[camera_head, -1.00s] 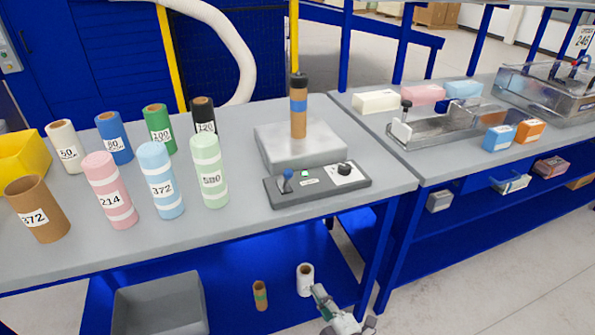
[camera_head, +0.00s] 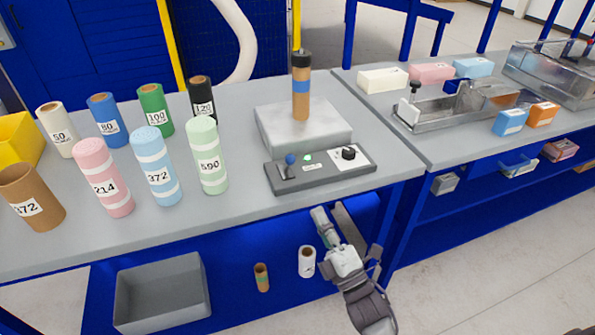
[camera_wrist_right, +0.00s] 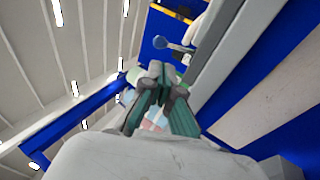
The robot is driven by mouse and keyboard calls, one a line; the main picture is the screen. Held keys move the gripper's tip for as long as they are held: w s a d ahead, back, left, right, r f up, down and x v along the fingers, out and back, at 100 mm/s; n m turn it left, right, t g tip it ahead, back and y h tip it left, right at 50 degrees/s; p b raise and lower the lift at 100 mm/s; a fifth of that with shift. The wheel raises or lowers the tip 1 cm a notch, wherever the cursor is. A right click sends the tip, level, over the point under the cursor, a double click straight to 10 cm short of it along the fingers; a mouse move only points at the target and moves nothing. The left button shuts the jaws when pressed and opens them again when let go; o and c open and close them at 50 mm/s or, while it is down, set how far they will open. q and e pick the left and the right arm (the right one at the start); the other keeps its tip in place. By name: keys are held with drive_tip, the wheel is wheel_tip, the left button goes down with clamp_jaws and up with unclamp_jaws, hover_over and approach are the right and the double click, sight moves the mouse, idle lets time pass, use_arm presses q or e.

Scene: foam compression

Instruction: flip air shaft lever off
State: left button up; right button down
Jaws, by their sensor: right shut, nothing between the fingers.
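The grey control box (camera_head: 320,177) lies on the bench near its front edge. A tan roll with a blue band (camera_head: 300,92) stands on the shaft of the square grey block behind the box. My right gripper (camera_head: 320,214) is shut and empty, in front of the bench edge and below the box, apart from the lever. Its fingertips show in the right wrist view (camera_wrist_right: 160,72). My left gripper is not in view.
A grey bin (camera_head: 165,292) and two small rolls are on the lower shelf.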

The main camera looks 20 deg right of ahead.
sight(288, 164)
drive_tip(key=shift+p+x, duration=1.4)
drive_tip(key=shift+x, duration=4.2)
drive_tip(key=shift+r, duration=0.1)
